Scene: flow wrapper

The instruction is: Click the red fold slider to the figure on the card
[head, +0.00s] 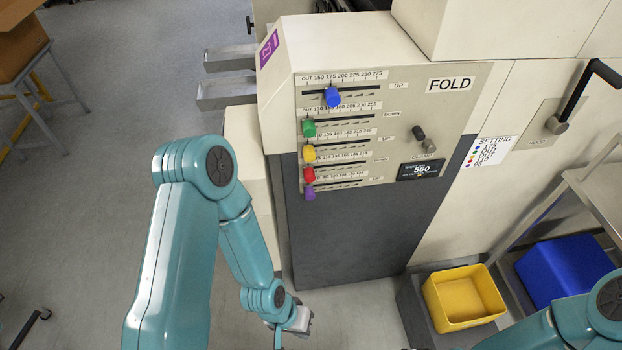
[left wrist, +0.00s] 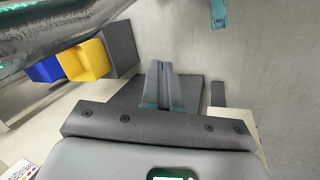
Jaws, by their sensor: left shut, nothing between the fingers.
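The red fold slider (head: 309,175) is a round knob near the left end of its scale on the FOLD panel (head: 440,108), between the yellow knob (head: 309,154) and the purple knob (head: 310,193). The setting card (head: 490,151) is on the machine right of the panel, with coloured dots and writing too small to read. My left gripper (head: 302,334) is low in front of the machine, well below the sliders and touching none of them. In the left wrist view its fingers (left wrist: 163,87) are together and empty. My right gripper is out of view.
The blue knob (head: 332,97) and green knob (head: 309,128) are above the yellow one. A small display (head: 421,169) reads 560. A black-handled lever (head: 585,95) sticks out at right. Yellow bin (head: 437,300) and blue bin (head: 565,268) stand low right.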

